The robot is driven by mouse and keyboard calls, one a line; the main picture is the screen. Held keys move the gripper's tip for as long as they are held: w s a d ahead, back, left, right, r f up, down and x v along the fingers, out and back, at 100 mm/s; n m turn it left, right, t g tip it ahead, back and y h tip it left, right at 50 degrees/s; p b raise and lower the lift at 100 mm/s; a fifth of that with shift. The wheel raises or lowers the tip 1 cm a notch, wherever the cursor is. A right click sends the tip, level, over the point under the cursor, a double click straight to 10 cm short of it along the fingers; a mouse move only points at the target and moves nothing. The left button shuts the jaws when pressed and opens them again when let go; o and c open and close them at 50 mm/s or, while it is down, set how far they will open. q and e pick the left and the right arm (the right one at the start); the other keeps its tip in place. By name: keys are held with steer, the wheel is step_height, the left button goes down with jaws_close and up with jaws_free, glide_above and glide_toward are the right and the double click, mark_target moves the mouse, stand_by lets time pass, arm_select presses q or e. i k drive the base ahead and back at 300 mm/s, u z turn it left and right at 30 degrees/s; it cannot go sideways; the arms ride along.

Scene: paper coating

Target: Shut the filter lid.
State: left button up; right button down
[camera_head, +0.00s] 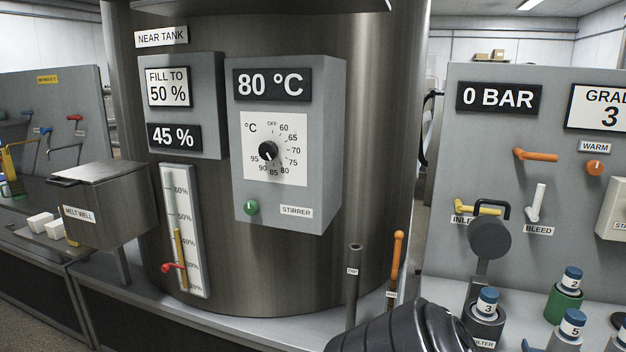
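The filter lid (490,239) is a dark round disc with a black handle loop at its top. It stands raised on a hinge arm above the filter housing (484,331), at the right in the head view, so it is open. A grey, blue-capped cartridge marked 3 (488,303) stands upright in the housing. A glossy black part of my own arm shows at the bottom, left of the housing. The fingertips of neither gripper are in view.
Blue-capped cartridges 2 (571,280) and 5 (572,324) stand right of the filter. Behind the lid are a yellow inlet lever (478,208) and a white bleed lever (537,202). An orange-handled rod (396,262) stands at left. The gauge reads 0 BAR.

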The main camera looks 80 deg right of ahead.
mark_target(488, 237)
steer(key=i, duration=0.1)
steer(key=z, duration=1.4)
